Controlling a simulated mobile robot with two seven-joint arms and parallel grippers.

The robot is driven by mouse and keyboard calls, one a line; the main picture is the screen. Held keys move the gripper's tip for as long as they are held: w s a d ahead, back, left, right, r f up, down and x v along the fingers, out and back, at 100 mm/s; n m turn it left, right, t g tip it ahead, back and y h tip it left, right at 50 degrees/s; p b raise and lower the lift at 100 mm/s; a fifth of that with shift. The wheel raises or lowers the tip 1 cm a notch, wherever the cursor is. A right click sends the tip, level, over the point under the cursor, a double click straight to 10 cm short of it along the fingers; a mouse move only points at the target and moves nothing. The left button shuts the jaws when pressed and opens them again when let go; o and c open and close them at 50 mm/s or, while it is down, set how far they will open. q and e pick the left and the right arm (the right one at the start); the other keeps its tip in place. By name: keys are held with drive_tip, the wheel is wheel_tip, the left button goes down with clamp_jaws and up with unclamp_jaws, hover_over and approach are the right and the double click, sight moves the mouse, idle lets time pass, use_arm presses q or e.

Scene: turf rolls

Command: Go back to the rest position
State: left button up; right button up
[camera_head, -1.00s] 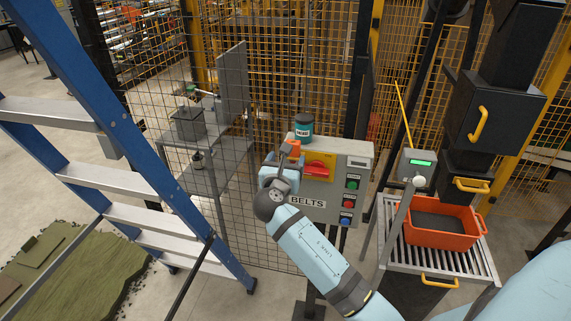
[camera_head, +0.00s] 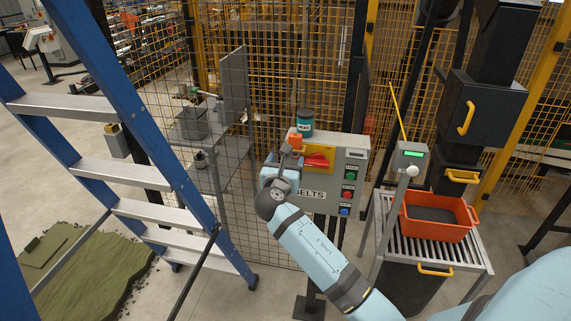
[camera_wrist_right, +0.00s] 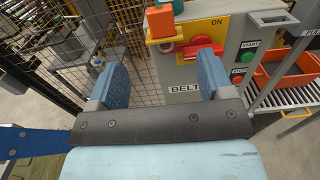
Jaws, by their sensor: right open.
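My right gripper (camera_head: 284,166) is in front of the grey BELTS control box (camera_head: 353,160) in the head view, and its wrist hides part of the box. In the right wrist view its two blue fingers (camera_wrist_right: 160,85) stand wide apart with nothing between them. Beyond the fingers are the box's red switch handle (camera_wrist_right: 203,48) on a yellow plate marked ON and an orange block (camera_wrist_right: 161,22). The fingers look apart from the handle. My left gripper is in neither view.
A blue stepladder (camera_head: 140,120) stands at the left beside turf (camera_head: 75,265). An orange crate (camera_head: 438,232) sits on a roller stand (camera_head: 400,250) at the right. A teal-labelled tub (camera_head: 305,124) is on top of the box. Wire fencing (camera_head: 290,60) runs behind.

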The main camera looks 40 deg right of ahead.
idle(0.5)
drive_tip(key=s+a+f+m+y, duration=0.4)
drive_tip(key=s+a+f+y, duration=0.15)
drive_tip(key=f, duration=0.45)
drive_tip(key=s+a+f+m+y, duration=0.5)
drive_tip(key=s+a+f, duration=0.15)
drive_tip(key=f, duration=0.45)
drive_tip(key=s+a+f+m+y, duration=0.2)
drive_tip(key=s+a+f+m, duration=0.1)
drive_tip(key=s+m, duration=0.4)
drive_tip(key=s+a+f+m+g+y, duration=0.1)
drive_tip(key=s+a+f+m+y, duration=0.2)
drive_tip(key=s, duration=0.9)
drive_tip(key=a+f+m, duration=0.1)
drive_tip(key=a+m, duration=0.2)
drive_tip(key=m, duration=0.2)
drive_tip(key=shift+f+y, duration=0.15)
drive_tip(key=shift+y, duration=0.2)
